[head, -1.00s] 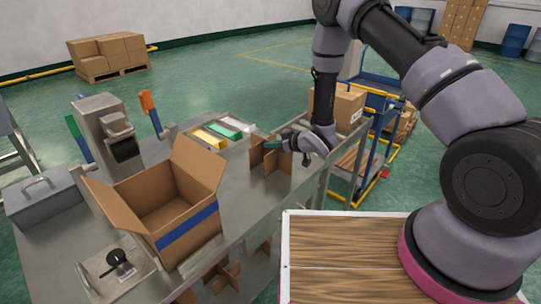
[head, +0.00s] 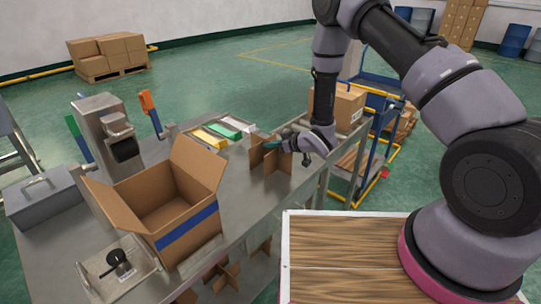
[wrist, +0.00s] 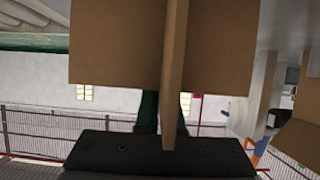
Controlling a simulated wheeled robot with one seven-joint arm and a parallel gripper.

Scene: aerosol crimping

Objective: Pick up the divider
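The divider (head: 271,160) is a brown cardboard cross of interlocking panels. It stands upright on the metal table, right of the open carton. My gripper (head: 284,146) is at its upper right side, with the dark green fingers at the panels. In the wrist view the divider (wrist: 115,45) fills the upper middle, one panel broad and one nearly edge-on. The fingertips are hidden behind the broad panel.
The open carton (head: 193,222) with a blue stripe stands on the table (head: 235,195). Trays with yellow, green and white items (head: 225,130) lie behind the divider. A crimping machine (head: 113,130) stands at left. More cardboard dividers (head: 224,274) are below the tabletop. A blue cart (head: 375,100) stands behind.

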